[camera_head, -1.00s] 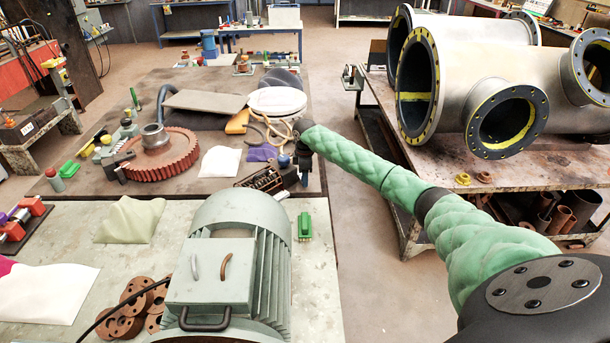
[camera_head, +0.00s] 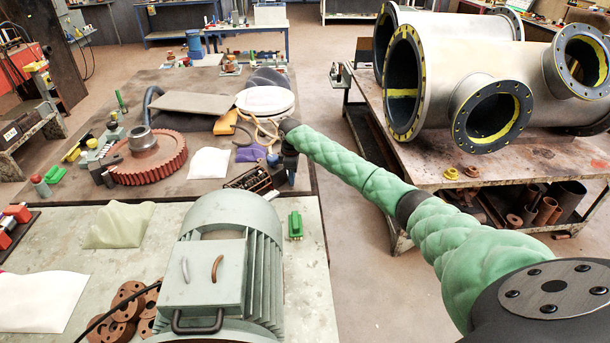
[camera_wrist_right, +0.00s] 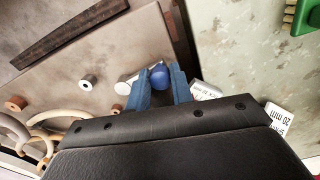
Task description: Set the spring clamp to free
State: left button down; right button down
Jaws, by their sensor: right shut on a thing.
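My right gripper (camera_head: 278,160) is at the far end of the green-sleeved arm, above the right edge of the far table, and shows small there. In the right wrist view its two blue fingers (camera_wrist_right: 160,84) are closed around a round blue knob (camera_wrist_right: 159,75). A pale cylindrical piece (camera_wrist_right: 128,83) lies just left of the knob. Which part belongs to the spring clamp I cannot tell, and its lever position is not readable. A dark ribbed fixture (camera_head: 250,180) stands beside the gripper in the head view. My left gripper is not in view.
A grey-green motor housing (camera_head: 215,265) stands on the near table. A red gear (camera_head: 140,160) and a white round lid (camera_head: 266,101) are on the far table. Large flanged pipes (camera_head: 470,75) rest on a table at right. Label cards (camera_wrist_right: 280,116) lie near the gripper.

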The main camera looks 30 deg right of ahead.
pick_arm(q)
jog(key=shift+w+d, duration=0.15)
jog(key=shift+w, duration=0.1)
pick_arm(e)
jog(key=c, duration=1.2)
grip_release()
jog(key=shift+w+a, duration=0.1)
jog(key=shift+c, duration=0.2)
jog(key=shift+r, duration=0.1)
jog(key=shift+r, duration=0.3)
notch_tip(320, 180, up, 5)
jog(key=b, duration=0.2)
jog(key=shift+b, duration=0.35)
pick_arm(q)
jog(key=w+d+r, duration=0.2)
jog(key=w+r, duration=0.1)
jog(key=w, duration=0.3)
pick_arm(e)
jog(key=shift+r, duration=1.05)
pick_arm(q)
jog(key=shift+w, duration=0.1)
